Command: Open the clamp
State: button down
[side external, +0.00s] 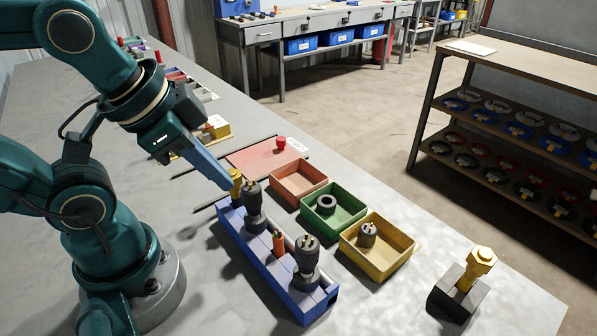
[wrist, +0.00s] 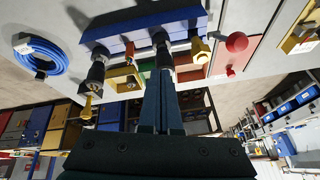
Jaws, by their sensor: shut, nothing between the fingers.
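A yellow fitting (side external: 235,181) stands at the far end of the blue rack (side external: 262,262); it may be the clamp, but I cannot tell for sure. It shows in the wrist view (wrist: 199,48), right of a black plug (wrist: 163,50). My gripper (side external: 228,186) is shut and empty, its blue fingers angled down close to the yellow fitting. I cannot tell whether they touch it. In the wrist view my fingertips (wrist: 160,74) appear just below the plug. The rack also holds another black plug (side external: 306,262) and an orange-and-green piece (side external: 278,242).
Red (side external: 299,178), green (side external: 333,208) and yellow (side external: 379,250) trays stand beside the rack. A red knob (side external: 281,142) is behind them. A yellow-topped piece (side external: 480,265) sits in a dark block at right. A blue cable coil (wrist: 40,55) lies at left in the wrist view.

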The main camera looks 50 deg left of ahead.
jog(key=s+a+r+m+g, duration=0.1)
jog(key=a+m+g, duration=0.2)
jog(key=a+m, duration=0.35)
jog(key=a+r+m+g, duration=0.2)
jog(key=a+m, duration=0.2)
jog(key=m, duration=0.5)
jog(key=shift+a+f, duration=0.6)
jog(key=shift+f, duration=3.5)
jog(key=shift+n, duration=0.45)
jog(key=w, duration=0.2)
jog(key=w+r, duration=0.1)
jog(key=w, duration=0.1)
jog(key=shift+w+r, duration=0.1)
jog(key=shift+r, duration=0.1)
jog(key=shift+w, duration=1.55)
jog(key=shift+w+f, duration=0.3)
jog(key=shift+w, duration=0.45)
jog(key=shift+w+f, duration=0.25)
jog(key=shift+w, duration=0.45)
